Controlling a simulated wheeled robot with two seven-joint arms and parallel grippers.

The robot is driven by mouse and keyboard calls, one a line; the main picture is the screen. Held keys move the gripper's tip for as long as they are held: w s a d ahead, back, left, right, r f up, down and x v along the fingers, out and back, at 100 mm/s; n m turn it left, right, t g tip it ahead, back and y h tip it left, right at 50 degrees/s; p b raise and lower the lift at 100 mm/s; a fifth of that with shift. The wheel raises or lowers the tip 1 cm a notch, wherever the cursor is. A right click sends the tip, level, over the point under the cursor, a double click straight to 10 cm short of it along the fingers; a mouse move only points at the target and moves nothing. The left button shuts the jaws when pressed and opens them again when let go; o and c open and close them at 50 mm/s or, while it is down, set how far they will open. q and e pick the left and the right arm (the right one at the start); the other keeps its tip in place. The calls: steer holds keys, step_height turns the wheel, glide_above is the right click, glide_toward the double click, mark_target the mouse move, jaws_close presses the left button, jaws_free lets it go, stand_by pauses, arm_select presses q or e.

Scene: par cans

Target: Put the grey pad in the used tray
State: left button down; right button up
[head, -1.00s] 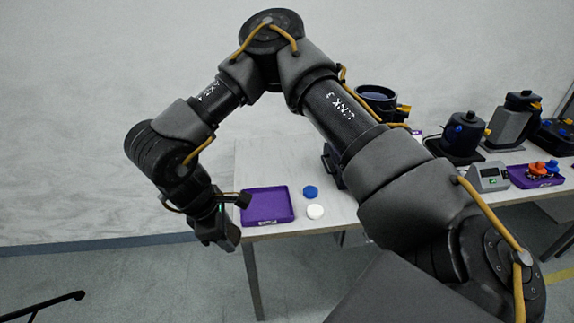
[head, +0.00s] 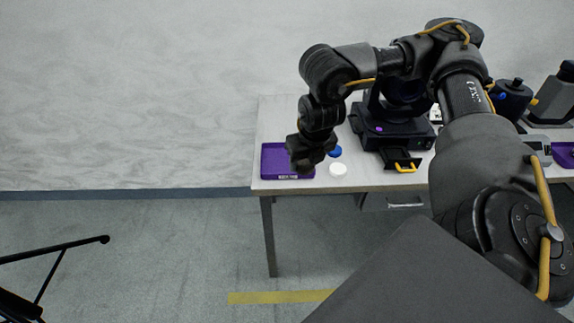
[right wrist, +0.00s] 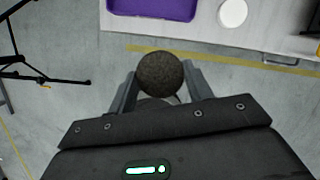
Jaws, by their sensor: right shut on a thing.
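My right gripper (head: 303,170) is shut on the grey pad (right wrist: 160,79), a dark, speckled round disc seen between its fingers in the right wrist view. A shallow purple tray (head: 270,160) lies at the table's left end, with a label on its front edge too small to read. In the head view the gripper covers the tray's right part. The right wrist view shows the tray (right wrist: 150,8) beyond the pad, its visible part empty. My left gripper is not in view.
A blue disc (head: 335,151) and a white disc (head: 338,170) lie right of the tray on the pale table (head: 350,184). A black machine (head: 400,133) with a yellow-handled drawer stands farther right. A second purple tray (head: 563,150) shows at the right edge. A black frame (head: 60,247) stands lower left.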

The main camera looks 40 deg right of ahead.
mark_target(287, 167)
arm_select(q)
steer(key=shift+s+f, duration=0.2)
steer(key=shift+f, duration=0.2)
arm_select(e)
steer(key=shift+s+d+f+n+y, duration=0.1)
steer(key=shift+s+d+n+y, duration=0.1)
steer(key=shift+d+n, duration=0.45)
steer(key=shift+s+d+f+n+y, duration=0.1)
steer(key=shift+s+d+n, duration=0.05)
steer(key=shift+d+n, duration=0.5)
